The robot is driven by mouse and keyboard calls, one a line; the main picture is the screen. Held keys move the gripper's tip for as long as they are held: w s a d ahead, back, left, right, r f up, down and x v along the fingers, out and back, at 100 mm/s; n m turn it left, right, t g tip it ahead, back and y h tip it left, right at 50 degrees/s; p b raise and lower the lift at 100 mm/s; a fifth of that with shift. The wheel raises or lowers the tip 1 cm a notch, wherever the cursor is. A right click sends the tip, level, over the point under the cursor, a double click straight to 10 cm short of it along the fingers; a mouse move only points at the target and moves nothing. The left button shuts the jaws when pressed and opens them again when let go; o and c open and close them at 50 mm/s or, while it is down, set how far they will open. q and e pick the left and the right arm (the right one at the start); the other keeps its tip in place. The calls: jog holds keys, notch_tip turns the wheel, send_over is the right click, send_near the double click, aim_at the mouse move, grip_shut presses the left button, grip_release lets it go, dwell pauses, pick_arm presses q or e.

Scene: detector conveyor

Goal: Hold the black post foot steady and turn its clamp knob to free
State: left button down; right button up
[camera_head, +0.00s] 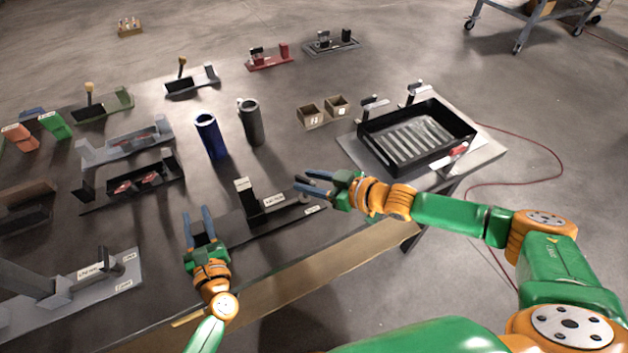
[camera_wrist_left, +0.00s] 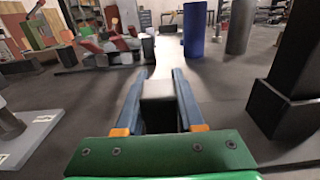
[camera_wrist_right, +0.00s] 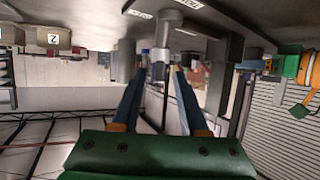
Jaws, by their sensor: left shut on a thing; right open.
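The black post foot (camera_head: 252,208) stands near the table's front edge, its upright post over a long flat base. The post also shows at the right of the left wrist view (camera_wrist_left: 290,75). My left gripper (camera_head: 197,212) is left of the post, shut on a block with a pale top (camera_wrist_left: 157,90); I cannot tell for sure that this block belongs to the foot. My right gripper (camera_head: 302,180) is open beside the foot's right end. A grey upright knob (camera_wrist_right: 168,35) shows beyond its fingers in the inverted right wrist view, apparently not gripped. The label wording is too small to read.
A blue cylinder (camera_head: 210,137) and a dark grey cylinder (camera_head: 251,122) stand behind the foot. A black tray (camera_head: 465,130) is at the right. A grey fixture (camera_head: 70,290) lies at the front left. Small boxes (camera_head: 311,116) stand farther back.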

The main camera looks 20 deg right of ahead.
jog(key=v, duration=1.1)
jog(key=shift+s+d+r, duration=0.15)
jog(key=shift+s+r, duration=0.1)
jog(key=w+m+g+h, duration=0.15)
jog(key=w+h, duration=0.25)
jog(key=w, duration=0.5)
jog(key=s+a+r+n+g+h, duration=0.2)
jog(key=s+a+r+g, duration=0.1)
jog(key=a+r+g, duration=0.3)
jog(key=shift+t, duration=0.25)
jog(key=x, duration=0.7)
jog(key=d+x, duration=0.1)
jog(key=x, duration=0.2)
jog(key=shift+w+f, duration=0.15)
jog(key=shift+f, duration=0.15)
grip_shut()
